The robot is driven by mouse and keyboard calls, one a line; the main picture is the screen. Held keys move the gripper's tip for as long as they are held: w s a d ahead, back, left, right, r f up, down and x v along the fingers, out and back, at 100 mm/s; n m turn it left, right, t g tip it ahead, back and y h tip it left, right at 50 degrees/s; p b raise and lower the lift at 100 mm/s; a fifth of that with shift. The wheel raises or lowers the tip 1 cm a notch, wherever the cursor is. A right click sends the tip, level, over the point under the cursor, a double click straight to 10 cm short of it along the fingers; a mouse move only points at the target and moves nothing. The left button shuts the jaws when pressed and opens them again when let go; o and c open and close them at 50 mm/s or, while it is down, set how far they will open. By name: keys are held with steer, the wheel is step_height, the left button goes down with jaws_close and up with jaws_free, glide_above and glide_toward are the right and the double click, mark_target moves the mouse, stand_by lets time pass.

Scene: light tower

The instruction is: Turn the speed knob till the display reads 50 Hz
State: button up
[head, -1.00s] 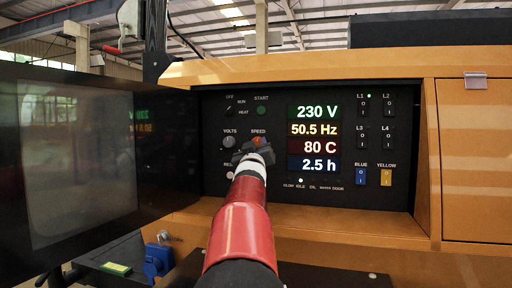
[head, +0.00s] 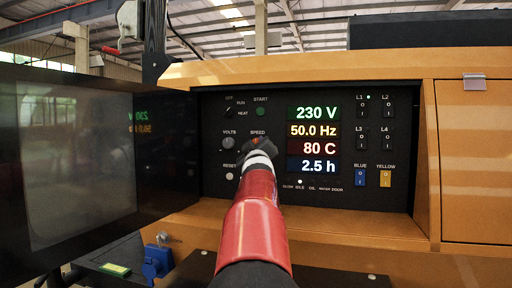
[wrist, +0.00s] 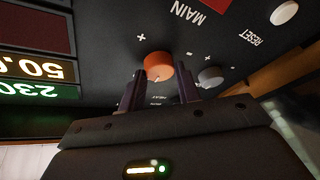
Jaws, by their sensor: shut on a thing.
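The speed knob (wrist: 155,65) is orange-red and round, on the black control panel (head: 212,150). My gripper (wrist: 161,85) is shut on it, with one dark finger on each side in the wrist view. In the head view my gripper (head: 258,146) hides most of the knob, just under the SPEED label. The display (head: 314,130) reads 50.0 Hz in yellow, between 230 V above and 80 C below. The display also shows upside down and cut off in the wrist view (wrist: 42,68).
The grey volts knob (head: 229,142) sits close left of my gripper, with the white reset button (head: 229,176) below it. Switches fill the panel's right side, including a blue one (head: 360,177) and a yellow one (head: 384,177). An open dark door with a window (head: 80,150) stands at left.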

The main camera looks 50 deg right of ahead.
steer(key=o, duration=1)
steer(key=shift+a, duration=0.1)
steer(key=b+v, duration=0.3)
steer(key=v, duration=0.4)
steer(key=shift+s+a+f, duration=0.15)
steer(key=shift+s+a, duration=0.05)
steer(key=shift+s, duration=0.05)
